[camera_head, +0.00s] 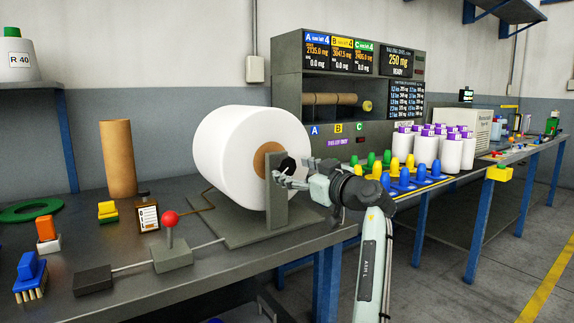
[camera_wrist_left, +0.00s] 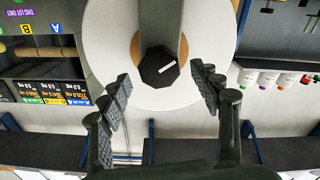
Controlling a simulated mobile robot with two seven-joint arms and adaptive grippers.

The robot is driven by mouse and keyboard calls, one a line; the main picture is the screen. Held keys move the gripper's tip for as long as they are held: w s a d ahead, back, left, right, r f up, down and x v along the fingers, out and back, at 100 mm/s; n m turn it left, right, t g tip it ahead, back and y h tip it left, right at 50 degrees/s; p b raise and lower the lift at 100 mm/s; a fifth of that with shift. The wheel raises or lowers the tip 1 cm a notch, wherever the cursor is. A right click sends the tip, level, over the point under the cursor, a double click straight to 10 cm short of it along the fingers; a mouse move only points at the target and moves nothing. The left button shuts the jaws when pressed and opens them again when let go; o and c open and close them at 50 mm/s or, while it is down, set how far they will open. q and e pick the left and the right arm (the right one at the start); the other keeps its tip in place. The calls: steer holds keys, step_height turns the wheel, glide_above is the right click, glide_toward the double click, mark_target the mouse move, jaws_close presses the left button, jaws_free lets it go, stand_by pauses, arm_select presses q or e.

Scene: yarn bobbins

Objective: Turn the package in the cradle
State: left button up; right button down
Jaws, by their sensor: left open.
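The package (camera_head: 225,150) is a big white yarn roll on a brown core (camera_head: 264,158), lying on its side in the grey cradle (camera_head: 276,205) on the bench. A black many-sided knob (camera_head: 287,163) sits at the core's near end by the cradle's upright. In the left wrist view the knob (camera_wrist_left: 158,70) has a white mark and the package (camera_wrist_left: 108,35) shows around it. My left gripper (camera_head: 290,180) is open at the knob, its fingers on either side of it in the left wrist view (camera_wrist_left: 163,78). I cannot tell whether they touch it. My right gripper is not in view.
A lever with a red ball (camera_head: 170,219) on a grey block stands left of the cradle. A cardboard tube (camera_head: 118,158) stands behind it. Colored cones (camera_head: 387,158) and white bottles (camera_head: 452,152) stand to the right. A display cabinet (camera_head: 290,75) rises behind.

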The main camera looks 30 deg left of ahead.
mark_target(288, 168)
arm_select(q)
steer(key=shift+x, duration=1.95)
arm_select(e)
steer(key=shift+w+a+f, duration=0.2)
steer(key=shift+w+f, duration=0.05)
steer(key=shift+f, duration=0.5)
arm_select(q)
steer(key=shift+f, duration=0.1)
jaws_close()
